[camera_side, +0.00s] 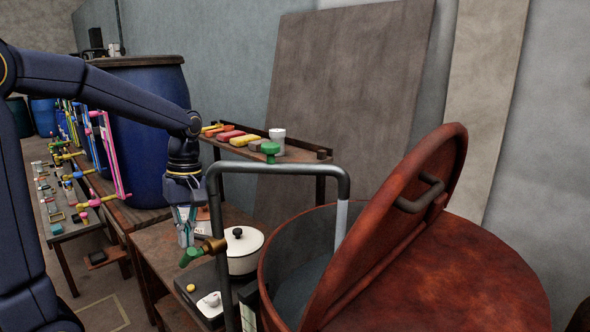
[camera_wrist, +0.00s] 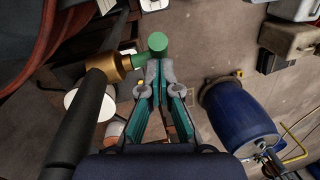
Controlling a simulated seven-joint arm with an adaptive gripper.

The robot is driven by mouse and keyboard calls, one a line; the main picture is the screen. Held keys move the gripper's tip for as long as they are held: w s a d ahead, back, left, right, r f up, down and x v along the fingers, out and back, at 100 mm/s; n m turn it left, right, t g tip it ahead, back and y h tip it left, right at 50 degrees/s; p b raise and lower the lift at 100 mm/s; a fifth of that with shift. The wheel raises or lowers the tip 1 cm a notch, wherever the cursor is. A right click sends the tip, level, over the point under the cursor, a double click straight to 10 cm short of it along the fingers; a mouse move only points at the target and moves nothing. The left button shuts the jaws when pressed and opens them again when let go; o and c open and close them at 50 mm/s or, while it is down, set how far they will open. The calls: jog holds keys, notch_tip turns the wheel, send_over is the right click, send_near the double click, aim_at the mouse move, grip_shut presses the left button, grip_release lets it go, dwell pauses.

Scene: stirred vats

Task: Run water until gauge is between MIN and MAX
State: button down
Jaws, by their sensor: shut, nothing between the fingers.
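The red-brown vat (camera_side: 420,275) stands at the right with its lid (camera_side: 405,215) tilted up. A grey pipe (camera_side: 285,167) arches over its rim, and a pale stream (camera_side: 341,218) that looks like water drops from the pipe's end into the vat. A brass valve (camera_side: 212,246) with a green handle (camera_side: 190,257) sits on the pipe's upright. My gripper (camera_side: 186,241) is shut and empty, pointing down just above the handle. In the wrist view, my fingertips (camera_wrist: 159,66) are close to the green handle (camera_wrist: 157,43); contact is unclear. A pale gauge strip (camera_side: 248,317) is partly cut off; its level is unreadable.
A white lidded pot (camera_side: 243,252) stands on the low table behind the valve. A shelf (camera_side: 302,155) with coloured blocks and a white cup (camera_side: 277,138) is behind the pipe. A large blue barrel (camera_side: 140,155) stands at the left.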

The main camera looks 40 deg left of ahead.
aim_at(194, 250)
jog(key=shift+d+y, duration=0.3)
jog(key=shift+y, duration=0.3)
jog(key=d+y, duration=0.1)
jog(key=y, duration=0.1)
jog(key=d+y, duration=0.1)
jog(key=y, duration=0.1)
jog(key=shift+f, duration=0.3)
jog(key=y, duration=0.1)
jog(key=d+y, duration=0.1)
jog(key=y, duration=0.1)
jog(key=shift+f, duration=0.35)
jog(key=shift+d+f+n, duration=0.2)
jog(key=shift+n, duration=0.1)
jog(key=shift+f, duration=0.1)
jog(key=a+v, duration=0.1)
jog(key=v, duration=1.2)
jog(key=shift+w+r, duration=0.2)
jog(key=shift+r, duration=0.3)
